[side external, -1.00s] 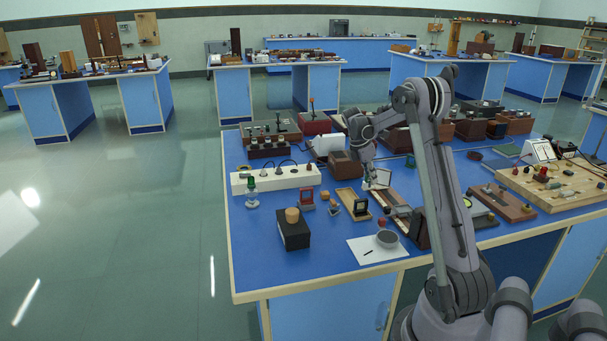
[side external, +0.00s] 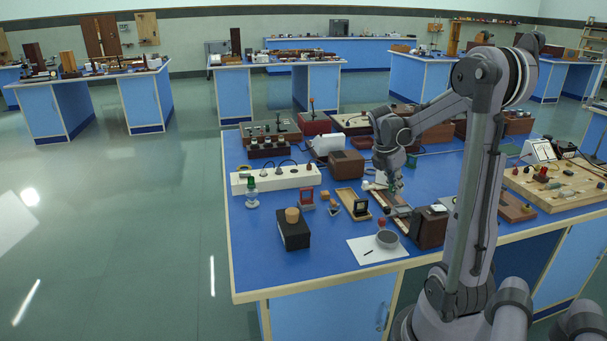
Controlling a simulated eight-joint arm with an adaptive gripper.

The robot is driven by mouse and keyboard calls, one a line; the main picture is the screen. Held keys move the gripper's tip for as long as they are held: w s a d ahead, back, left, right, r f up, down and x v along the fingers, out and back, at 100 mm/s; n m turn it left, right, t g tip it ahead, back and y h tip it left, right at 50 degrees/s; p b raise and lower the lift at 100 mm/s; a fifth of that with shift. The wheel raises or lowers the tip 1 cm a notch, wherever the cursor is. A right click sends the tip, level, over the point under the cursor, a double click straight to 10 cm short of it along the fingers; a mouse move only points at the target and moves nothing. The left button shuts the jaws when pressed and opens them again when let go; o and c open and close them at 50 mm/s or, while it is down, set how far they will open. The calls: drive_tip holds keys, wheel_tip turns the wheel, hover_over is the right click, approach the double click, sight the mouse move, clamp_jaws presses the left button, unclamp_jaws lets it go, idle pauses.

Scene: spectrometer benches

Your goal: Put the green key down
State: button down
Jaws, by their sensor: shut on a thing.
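My gripper (side external: 393,186) points down over the long brown wooden board (side external: 404,222) in the middle of the blue bench. It is shut on a small greenish thing at its fingertips, which I take to be the green key (side external: 396,188). The key is tiny here and mostly hidden by the fingers. I cannot tell whether it touches the board or hangs just above it.
A wooden tray with a black-framed piece (side external: 360,207), a grey bowl (side external: 387,238) on white paper and a dark brown box (side external: 430,228) are near. Bare blue bench (side external: 265,265) lies front left.

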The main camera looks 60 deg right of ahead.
drive_tip(key=s+a+f+n, duration=0.1)
drive_tip(key=s+a+f, duration=0.1)
drive_tip(key=s+a, duration=0.35)
drive_tip(key=shift+t, duration=0.3)
drive_tip(key=w+a+f, duration=0.1)
drive_tip(key=w+f, duration=0.1)
drive_tip(key=w, duration=0.2)
drive_tip(key=w+a+f, duration=0.2)
drive_tip(key=w, duration=0.2)
drive_tip(key=w+a+f, duration=0.1)
drive_tip(key=w+f, duration=0.1)
drive_tip(key=w, duration=0.2)
drive_tip(key=shift+w+a+f, duration=0.15)
drive_tip(key=shift+w+a, duration=0.15)
drive_tip(key=shift+w, duration=0.1)
drive_tip(key=shift+f, duration=2.05)
drive_tip(key=shift+f, duration=0.15)
drive_tip(key=c, duration=1.4)
unclamp_jaws()
